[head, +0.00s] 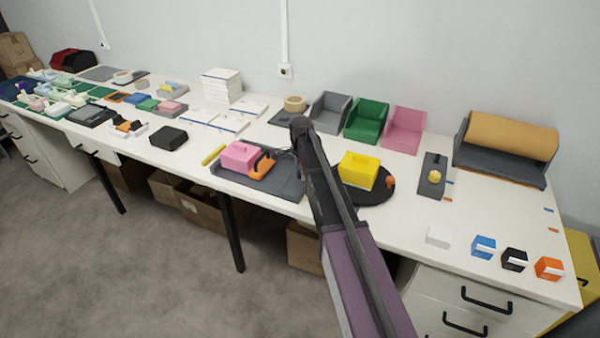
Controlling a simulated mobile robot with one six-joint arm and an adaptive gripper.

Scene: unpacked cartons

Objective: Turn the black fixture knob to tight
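A dark grey, nearly black fixture plate (433,160) lies on the right part of the table, left of the tan roll. Small blue and orange marks lie just right of the plate.
A yellow box (358,170) stands on a black round disc (377,194) between my arm and the fixture. A pink box (240,156) and an orange item sit on a grey tray. A tan roll (512,136) stands right. Several small boxes line the front right edge.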

